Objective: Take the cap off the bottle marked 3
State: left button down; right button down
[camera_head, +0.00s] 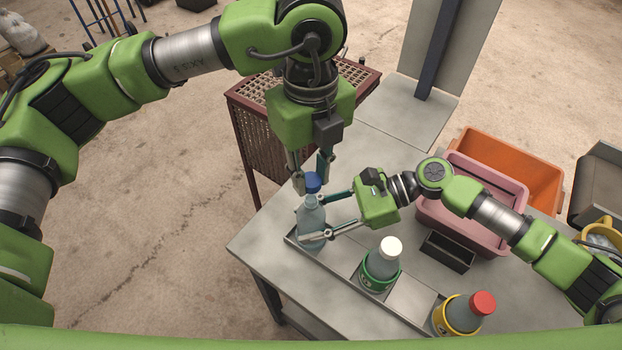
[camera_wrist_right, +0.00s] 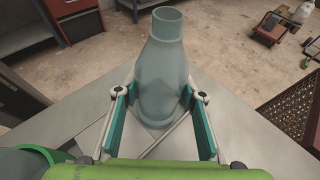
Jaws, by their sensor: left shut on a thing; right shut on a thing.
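A pale grey-blue bottle (camera_head: 312,222) stands upright at the left end of the tray on the table. My right gripper (camera_head: 304,219) is shut around its body from the right. In the right wrist view, the bottle (camera_wrist_right: 163,75) is between the two fingers of my right gripper (camera_wrist_right: 160,108), and its neck is open with no cap on it. My left gripper (camera_head: 312,179) points down from above and is shut on a blue cap (camera_head: 313,184), just above the bottle's neck. No number is readable on this bottle.
A bottle with a white cap (camera_head: 380,266) and green label and one with a red cap (camera_head: 462,314) and yellow label stand along the tray (camera_head: 408,299). A black box (camera_head: 447,252), pink bin (camera_head: 470,178) and orange bin (camera_head: 540,172) are right. A brown mesh rack (camera_head: 250,135) stands behind.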

jog(key=c, duration=1.3)
grip_release()
jog(key=shift+o, duration=0.2)
